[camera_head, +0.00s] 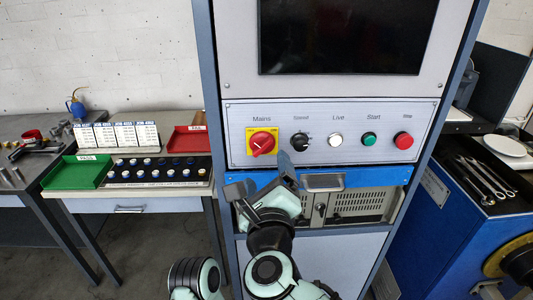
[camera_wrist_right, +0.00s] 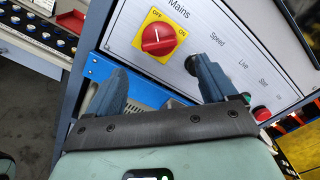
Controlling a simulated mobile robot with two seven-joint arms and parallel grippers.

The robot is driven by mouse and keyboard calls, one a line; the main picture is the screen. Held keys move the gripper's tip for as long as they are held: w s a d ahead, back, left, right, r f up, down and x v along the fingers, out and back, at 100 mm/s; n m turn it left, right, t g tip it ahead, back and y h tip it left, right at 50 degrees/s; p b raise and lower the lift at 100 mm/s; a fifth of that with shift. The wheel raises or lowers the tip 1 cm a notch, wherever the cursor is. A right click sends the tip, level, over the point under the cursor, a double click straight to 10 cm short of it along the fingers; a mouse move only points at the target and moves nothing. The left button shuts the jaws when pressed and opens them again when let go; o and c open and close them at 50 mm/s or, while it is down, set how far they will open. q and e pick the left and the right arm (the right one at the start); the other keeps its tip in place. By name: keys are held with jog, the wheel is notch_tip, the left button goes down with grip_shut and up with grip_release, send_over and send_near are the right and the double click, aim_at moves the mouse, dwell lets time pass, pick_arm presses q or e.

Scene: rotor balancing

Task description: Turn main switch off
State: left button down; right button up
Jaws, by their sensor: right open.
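The main switch is a red rotary knob (camera_head: 262,143) on a yellow square plate under the label "Mains", at the left end of the light control panel. In the right wrist view the knob (camera_wrist_right: 159,39) lies ahead of the fingers, and its plate shows OFF and ON labels. The knob has a small white mark; I cannot tell for sure which label it points to. My right gripper (camera_head: 262,178) is open and empty, just below the switch and apart from it. It also shows in the right wrist view (camera_wrist_right: 163,82). My left gripper is not in view.
Right of the switch sit a black Speed knob (camera_head: 301,142), a white Live lamp (camera_head: 335,140), a green Start button (camera_head: 369,139) and a red Stop button (camera_head: 404,140). A blue-framed computer unit (camera_head: 364,178) lies below the panel. A bench with trays stands left.

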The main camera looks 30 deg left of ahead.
aim_at(265, 151)
jog(key=p+x, duration=0.1)
jog(key=x, duration=0.6)
jog(key=shift+w, duration=0.1)
jog(key=c, duration=1.1)
